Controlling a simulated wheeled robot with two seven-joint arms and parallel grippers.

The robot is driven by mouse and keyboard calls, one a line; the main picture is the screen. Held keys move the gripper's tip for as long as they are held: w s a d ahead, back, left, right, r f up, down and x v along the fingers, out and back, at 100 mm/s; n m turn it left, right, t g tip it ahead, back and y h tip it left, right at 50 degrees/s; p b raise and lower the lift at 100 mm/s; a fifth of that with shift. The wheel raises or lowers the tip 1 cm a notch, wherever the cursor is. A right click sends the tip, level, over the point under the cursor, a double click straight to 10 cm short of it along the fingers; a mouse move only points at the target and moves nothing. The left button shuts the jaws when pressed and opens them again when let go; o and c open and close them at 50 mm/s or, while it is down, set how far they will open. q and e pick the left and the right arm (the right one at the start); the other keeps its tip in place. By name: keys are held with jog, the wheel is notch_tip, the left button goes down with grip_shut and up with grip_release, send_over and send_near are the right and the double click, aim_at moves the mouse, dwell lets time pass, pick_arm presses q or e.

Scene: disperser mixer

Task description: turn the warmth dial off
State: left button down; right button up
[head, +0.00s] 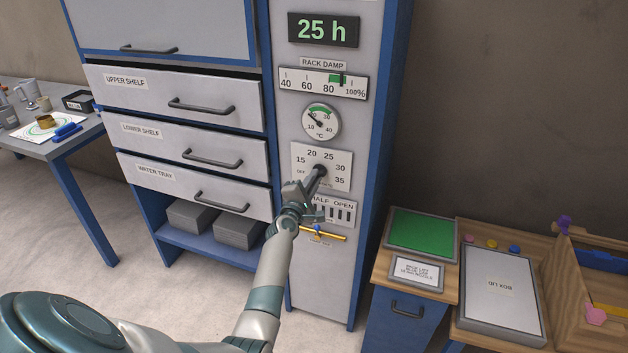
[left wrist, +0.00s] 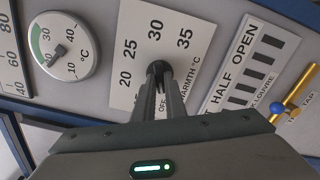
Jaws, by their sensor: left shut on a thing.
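The warmth dial (head: 321,168) is a dark knob on a white plate with marks OFF, 15, 20, 25, 30 and 35, on the grey control column. In the left wrist view the knob (left wrist: 157,68) sits between my fingertips. My left gripper (head: 317,174) reaches up to the plate and is shut on the knob; its fingers also show in the left wrist view (left wrist: 160,84). The fingers cover much of the knob, so I cannot tell which mark it points to. My right gripper is not in view.
Above the dial are a round thermometer (head: 321,122), a rack damp scale (head: 323,82) and a 25 h display (head: 323,30). Below are a louvre panel (head: 341,213) and a yellow tap (head: 325,235). Drawers (head: 190,145) stand left, a low cabinet (head: 407,305) right.

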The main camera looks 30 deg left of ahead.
pick_arm(q)
jog(key=shift+f, duration=0.1)
jog(key=c, duration=1.8)
grip_release()
jog(key=shift+s, duration=0.15)
jog(key=b+v, duration=0.1)
jog(key=v, duration=1.6)
jog(key=shift+f, duration=0.1)
